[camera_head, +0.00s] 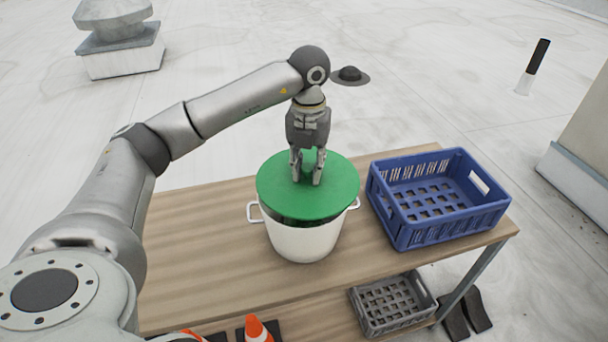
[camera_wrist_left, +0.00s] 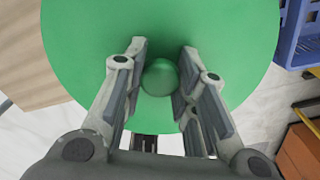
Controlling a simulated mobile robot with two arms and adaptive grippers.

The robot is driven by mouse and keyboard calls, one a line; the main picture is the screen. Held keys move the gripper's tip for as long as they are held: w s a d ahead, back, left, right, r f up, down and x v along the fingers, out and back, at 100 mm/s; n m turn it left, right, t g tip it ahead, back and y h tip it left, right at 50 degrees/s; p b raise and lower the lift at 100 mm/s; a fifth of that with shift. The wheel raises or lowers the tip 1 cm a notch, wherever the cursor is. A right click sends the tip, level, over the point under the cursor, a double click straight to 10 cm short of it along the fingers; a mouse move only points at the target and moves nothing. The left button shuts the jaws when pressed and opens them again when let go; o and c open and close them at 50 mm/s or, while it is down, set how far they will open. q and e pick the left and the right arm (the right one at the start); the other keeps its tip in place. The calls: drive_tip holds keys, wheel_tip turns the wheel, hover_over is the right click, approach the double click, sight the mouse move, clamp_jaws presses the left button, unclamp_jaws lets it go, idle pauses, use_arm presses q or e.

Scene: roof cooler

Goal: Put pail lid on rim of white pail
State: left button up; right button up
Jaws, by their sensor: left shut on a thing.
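The green round pail lid (camera_head: 335,193) is over the top of the white pail (camera_head: 303,241) in the head view. A dark band shows between the lid's near edge and the pail's front, so the lid looks a little above the rim there; contact at the back is hidden. The pail stands upright on the wooden table, with a white handle on each side. My left gripper (camera_head: 307,181) points down and is shut on the lid's knob. In the left wrist view, the gripper fingers (camera_wrist_left: 160,70) are either side of the round green knob (camera_wrist_left: 160,78). My right gripper is not in view.
A blue crate (camera_head: 435,226) stands on the table (camera_head: 205,240) just right of the pail. A grey crate (camera_head: 392,304) and an orange cone (camera_head: 256,330) are lower down, near the table's lower shelf. The tabletop left of the pail is clear.

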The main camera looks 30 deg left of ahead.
sight(304, 175)
use_arm(q)
drive_tip(key=shift+a+f, duration=0.5)
wheel_tip(304, 175, down, 3)
drive_tip(key=shift+w+a+f+p, duration=0.1)
drive_tip(key=shift+a+p, duration=0.05)
drive_tip(key=shift+p, duration=0.8)
drive_tip(key=shift+f, duration=0.25)
drive_tip(key=o, duration=1.1)
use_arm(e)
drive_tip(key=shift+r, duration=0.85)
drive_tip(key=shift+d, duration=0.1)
